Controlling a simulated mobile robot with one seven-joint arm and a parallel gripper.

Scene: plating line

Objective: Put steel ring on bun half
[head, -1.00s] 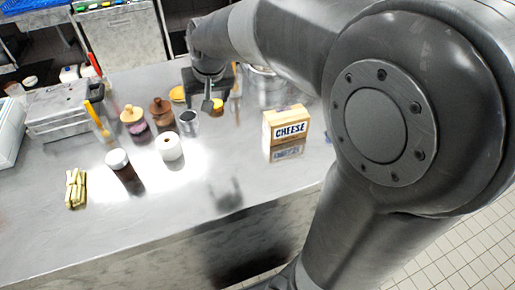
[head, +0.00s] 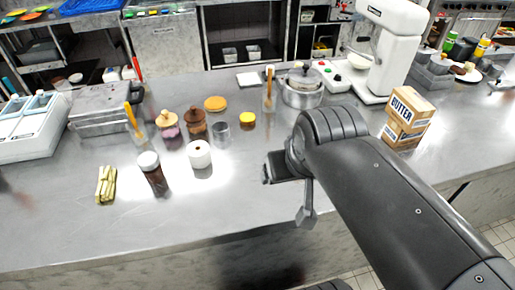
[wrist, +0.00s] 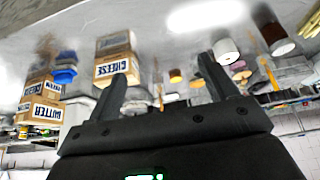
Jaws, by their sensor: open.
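The steel ring (head: 221,131) looks like a short grey metal cylinder. It stands on the steel counter, right of a brown-lidded jar and behind a white roll. The bun half appears to be the flat orange-tan disc (head: 215,103) lying farther back, apart from the ring. My gripper (head: 287,195) is open and empty, in front and to the right of both, over the counter's front part. In the wrist view, both fingers of my gripper (wrist: 162,72) are spread with nothing between them. I cannot pick out the ring there.
The white roll (head: 200,154), a dark jar (head: 154,175) and pale sticks (head: 106,185) stand in front. A small yellow-topped thing (head: 247,120) is right of the ring. A pot (head: 301,93) and butter box (head: 407,105) lie farther right.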

